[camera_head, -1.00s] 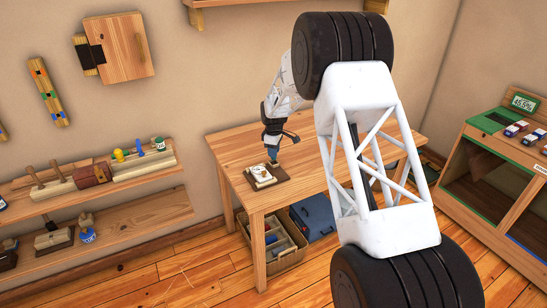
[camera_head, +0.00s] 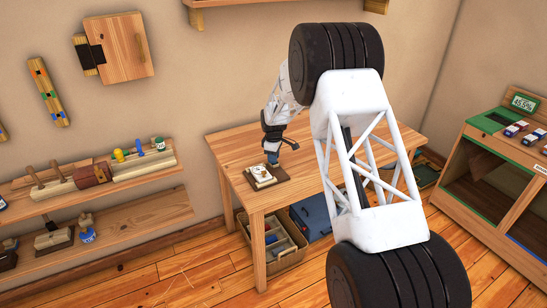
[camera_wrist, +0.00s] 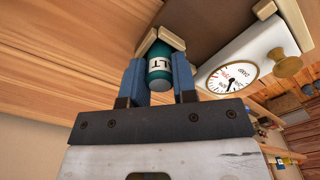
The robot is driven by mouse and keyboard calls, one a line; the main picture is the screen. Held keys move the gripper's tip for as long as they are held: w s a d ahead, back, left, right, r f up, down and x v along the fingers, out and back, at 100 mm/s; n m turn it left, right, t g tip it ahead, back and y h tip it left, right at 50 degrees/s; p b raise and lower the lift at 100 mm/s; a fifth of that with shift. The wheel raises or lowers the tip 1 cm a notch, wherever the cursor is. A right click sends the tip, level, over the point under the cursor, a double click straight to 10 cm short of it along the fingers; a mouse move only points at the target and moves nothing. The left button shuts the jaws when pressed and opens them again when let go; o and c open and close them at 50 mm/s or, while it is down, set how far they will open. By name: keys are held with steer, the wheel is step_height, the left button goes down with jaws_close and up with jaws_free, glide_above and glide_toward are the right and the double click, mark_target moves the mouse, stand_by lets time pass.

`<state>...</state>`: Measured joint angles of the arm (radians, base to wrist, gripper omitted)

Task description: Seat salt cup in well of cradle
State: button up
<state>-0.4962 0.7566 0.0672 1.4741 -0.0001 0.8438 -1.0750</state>
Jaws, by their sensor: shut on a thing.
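My gripper (camera_wrist: 160,80) has blue fingers shut on the teal salt cup (camera_wrist: 159,68), which shows the letters "LT" and a dark end in the wrist view. The cradle is a dark brown base (camera_wrist: 205,18) with pale wooden edge pieces (camera_wrist: 172,37). The cup's far end is at the angle of these pieces; I cannot tell whether it is down inside the well. In the head view my gripper (camera_head: 272,157) is over the back edge of the cradle (camera_head: 283,179), and the cup cannot be made out there.
A white block with a round dial (camera_wrist: 232,78) and a brass knob (camera_wrist: 286,65) lies on the cradle beside the cup. The wooden table (camera_head: 235,150) is clear around it. A basket (camera_head: 275,245) stands below; a shelf (camera_head: 120,180) with tools is at left.

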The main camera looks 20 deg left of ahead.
steer(key=shift+f, duration=0.1)
steer(key=o, duration=0.9)
step_height(320, 180, up, 12)
steer(key=shift+r, duration=0.15)
stand_by(0.5)
stand_by(0.7)
